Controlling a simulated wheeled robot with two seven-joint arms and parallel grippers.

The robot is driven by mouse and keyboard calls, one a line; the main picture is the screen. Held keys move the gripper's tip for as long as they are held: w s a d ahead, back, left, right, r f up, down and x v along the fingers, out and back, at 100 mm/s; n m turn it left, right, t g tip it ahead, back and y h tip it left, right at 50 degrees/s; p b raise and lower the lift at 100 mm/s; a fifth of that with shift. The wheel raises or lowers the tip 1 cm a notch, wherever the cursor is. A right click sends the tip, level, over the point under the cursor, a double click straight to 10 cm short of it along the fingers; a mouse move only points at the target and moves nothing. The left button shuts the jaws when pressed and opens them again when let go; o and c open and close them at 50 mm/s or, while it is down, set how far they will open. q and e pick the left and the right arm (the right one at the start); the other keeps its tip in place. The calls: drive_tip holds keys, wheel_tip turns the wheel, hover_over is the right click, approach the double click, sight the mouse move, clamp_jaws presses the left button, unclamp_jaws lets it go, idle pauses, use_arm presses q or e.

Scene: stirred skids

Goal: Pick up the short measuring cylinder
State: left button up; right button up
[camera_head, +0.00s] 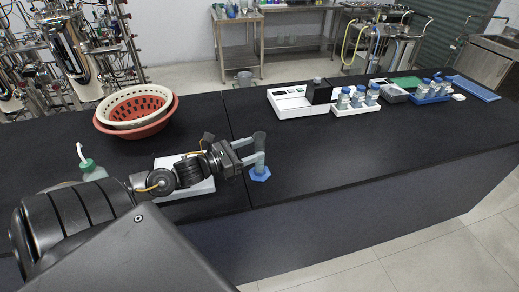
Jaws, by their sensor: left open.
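The short measuring cylinder (260,173) stands upright on the black bench, on its blue hexagonal base. Its upper part is partly covered by my gripper fingers. My left gripper (254,149) reaches in from the left and is open, its fingertips at the cylinder's body above the base. I cannot tell whether a finger touches it. My right gripper is not in view.
A white flat device (196,188) lies under my left arm. A wash bottle (90,170) and a red basket (140,130) stand to the left. A white instrument (292,99) and bottle racks (356,108) stand farther back right. The bench right of the cylinder is clear.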

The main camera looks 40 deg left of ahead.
sight(261, 145)
use_arm(q)
drive_tip(key=p+x, duration=0.2)
drive_tip(key=x, duration=0.2)
drive_tip(key=shift+d+r, duration=0.1)
drive_tip(key=shift+w+d+p, duration=0.3)
drive_tip(key=shift+w+p, duration=0.05)
drive_tip(key=shift+w, duration=0.2)
clamp_jaws()
